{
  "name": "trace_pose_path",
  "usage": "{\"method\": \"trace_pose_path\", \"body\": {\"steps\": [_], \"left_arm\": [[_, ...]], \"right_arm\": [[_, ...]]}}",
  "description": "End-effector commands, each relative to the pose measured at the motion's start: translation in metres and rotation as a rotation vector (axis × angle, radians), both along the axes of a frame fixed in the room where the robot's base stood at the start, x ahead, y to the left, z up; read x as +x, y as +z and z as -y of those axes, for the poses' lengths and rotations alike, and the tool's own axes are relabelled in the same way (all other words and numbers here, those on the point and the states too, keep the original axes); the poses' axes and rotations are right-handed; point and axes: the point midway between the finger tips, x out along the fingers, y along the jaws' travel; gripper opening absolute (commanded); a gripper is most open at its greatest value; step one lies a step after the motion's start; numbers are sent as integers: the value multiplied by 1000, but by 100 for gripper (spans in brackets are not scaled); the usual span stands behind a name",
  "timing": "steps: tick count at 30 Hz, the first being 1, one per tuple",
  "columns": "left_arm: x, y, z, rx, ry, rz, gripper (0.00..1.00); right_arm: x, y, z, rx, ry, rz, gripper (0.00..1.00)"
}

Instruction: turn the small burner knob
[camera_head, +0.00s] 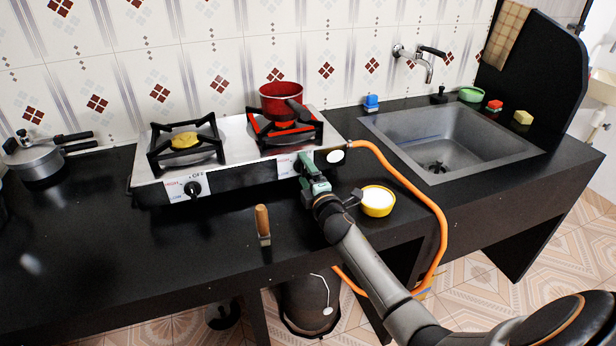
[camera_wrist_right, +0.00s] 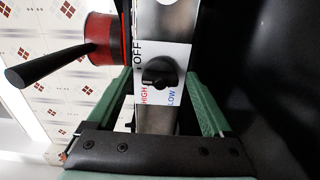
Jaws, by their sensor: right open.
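The stove (camera_head: 160,180) is a silver two-burner unit on a black counter. Its left front knob (camera_head: 193,188) is black, beside OFF, HIGH and LOW labels. Another black knob (camera_wrist_right: 158,74), with the same labels, shows in the right wrist view near the red pot (camera_wrist_right: 102,38); in the head view my gripper hides it. My right gripper (camera_head: 312,172) is at the stove's right front. Its green jaws are open, one on each side of that knob in the wrist view; contact cannot be told. My left gripper is not in view.
The red pot (camera_head: 281,100) stands on the right burner, and something yellow (camera_head: 185,140) lies on the left burner. An orange hose (camera_head: 420,190) curves right of my arm. A yellow bowl (camera_head: 377,203) and a wooden-handled tool (camera_head: 262,222) are near my gripper.

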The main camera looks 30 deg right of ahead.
Motion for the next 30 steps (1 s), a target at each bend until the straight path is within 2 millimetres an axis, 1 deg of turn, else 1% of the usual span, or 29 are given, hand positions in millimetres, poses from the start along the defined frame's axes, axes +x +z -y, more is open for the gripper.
{"method": "trace_pose_path", "body": {"steps": [5,8,12,18,21,25,30], "left_arm": [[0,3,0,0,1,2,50],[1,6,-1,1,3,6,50],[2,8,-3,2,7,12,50],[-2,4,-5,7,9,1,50],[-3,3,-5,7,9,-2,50],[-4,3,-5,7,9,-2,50],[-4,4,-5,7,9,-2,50]], "right_arm": [[-14,0,-3,-1,1,-1,85],[-29,0,-7,-1,1,-2,85],[-56,-1,-14,1,1,-3,85],[-91,-1,-22,1,0,-2,85],[-105,-1,-25,2,0,-3,85],[-116,0,-28,2,0,-1,85],[-121,0,-29,1,-1,0,85]]}}
